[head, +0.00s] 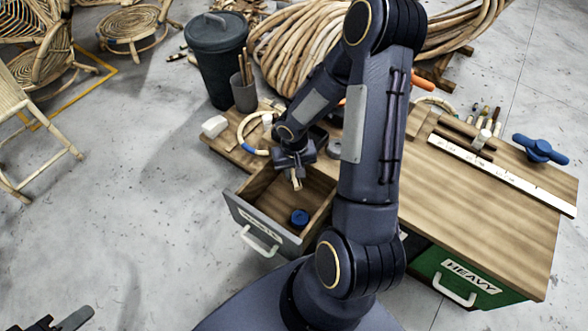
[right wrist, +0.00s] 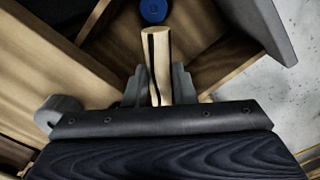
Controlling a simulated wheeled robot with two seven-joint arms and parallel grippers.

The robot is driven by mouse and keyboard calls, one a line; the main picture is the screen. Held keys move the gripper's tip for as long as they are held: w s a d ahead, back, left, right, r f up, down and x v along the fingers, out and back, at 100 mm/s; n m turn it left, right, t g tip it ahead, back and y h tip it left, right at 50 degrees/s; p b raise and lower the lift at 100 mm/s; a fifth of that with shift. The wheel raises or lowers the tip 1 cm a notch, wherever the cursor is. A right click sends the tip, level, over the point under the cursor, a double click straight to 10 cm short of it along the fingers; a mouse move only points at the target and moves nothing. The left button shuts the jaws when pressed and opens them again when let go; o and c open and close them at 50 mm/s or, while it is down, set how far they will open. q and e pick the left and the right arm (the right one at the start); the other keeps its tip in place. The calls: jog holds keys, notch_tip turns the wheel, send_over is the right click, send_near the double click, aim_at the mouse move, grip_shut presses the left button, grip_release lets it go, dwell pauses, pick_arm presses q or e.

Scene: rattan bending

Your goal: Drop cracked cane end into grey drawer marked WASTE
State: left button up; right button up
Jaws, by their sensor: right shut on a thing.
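The cracked cane end (head: 296,183) is a short pale piece held upright in my right gripper (head: 295,168). In the right wrist view the cane end (right wrist: 157,62) shows a dark lengthwise crack, and the fingers (right wrist: 159,88) are shut on it from both sides. The grey drawer (head: 262,228) is pulled open, with a white handle and a label too small to read surely. The cane end is above its open inside. A dark part of my left gripper (head: 62,321) shows at the bottom left edge; its jaw state is unclear.
A blue round object (head: 299,217) lies in the drawer; it also shows in the right wrist view (right wrist: 153,11). A green drawer (head: 455,276) marked HEAVY is at the right. The wooden bench (head: 480,215) holds a white ruler (head: 495,172), a blue knob (head: 540,149) and tools.

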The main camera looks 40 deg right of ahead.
jog(key=o, duration=1)
jog(key=shift+o, duration=0.2)
jog(key=shift+r, duration=0.1)
notch_tip(320, 180, up, 7)
jog(key=p, duration=0.3)
jog(key=shift+r, duration=0.4)
